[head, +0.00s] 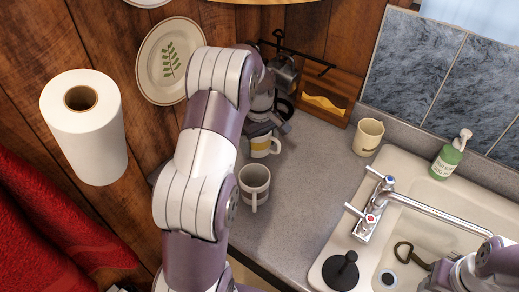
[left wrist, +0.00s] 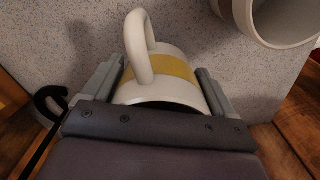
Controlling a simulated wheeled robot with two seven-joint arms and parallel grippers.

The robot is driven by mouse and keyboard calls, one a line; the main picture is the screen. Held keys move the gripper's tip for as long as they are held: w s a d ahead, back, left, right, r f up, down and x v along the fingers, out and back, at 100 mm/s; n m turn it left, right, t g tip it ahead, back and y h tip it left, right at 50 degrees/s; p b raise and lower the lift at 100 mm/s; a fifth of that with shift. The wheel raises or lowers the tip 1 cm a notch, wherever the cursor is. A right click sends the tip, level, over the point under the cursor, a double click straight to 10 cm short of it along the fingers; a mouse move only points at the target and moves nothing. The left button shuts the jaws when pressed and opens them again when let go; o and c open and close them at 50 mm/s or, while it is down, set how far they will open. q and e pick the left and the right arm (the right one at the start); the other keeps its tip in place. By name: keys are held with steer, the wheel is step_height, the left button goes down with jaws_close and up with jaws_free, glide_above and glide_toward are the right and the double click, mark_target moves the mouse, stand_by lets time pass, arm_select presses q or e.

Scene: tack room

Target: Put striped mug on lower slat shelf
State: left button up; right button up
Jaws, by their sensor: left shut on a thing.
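The striped mug, white with a yellow band (head: 261,147), is on or just above the grey counter near the wood wall. My left gripper (head: 266,128) is shut on it; the arm hides part of the grip in the head view. In the left wrist view the mug (left wrist: 176,68) sits between the two fingers, its handle pointing up in the picture. I cannot tell whether its base touches the counter. No lower slat shelf can be made out for sure. Part of my right arm shows at the bottom right of the head view; its fingers cannot be made out.
A cream mug (head: 368,137) stands by the backsplash. A wooden box (head: 327,100) is behind. The sink (head: 330,262), faucet (head: 374,205) and green soap bottle (head: 447,161) are at right. Paper towels (head: 95,135) hang left.

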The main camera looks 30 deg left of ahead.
mark_target(258, 153)
arm_select(q)
step_height(258, 153, down, 3)
steer(key=shift+s+f+p, duration=0.15)
steer(key=shift+f+p, duration=0.05)
steer(key=shift+p, duration=0.35)
steer(key=shift+a+f, duration=0.1)
steer(key=shift+f, duration=0.25)
steer(key=shift+f, duration=0.1)
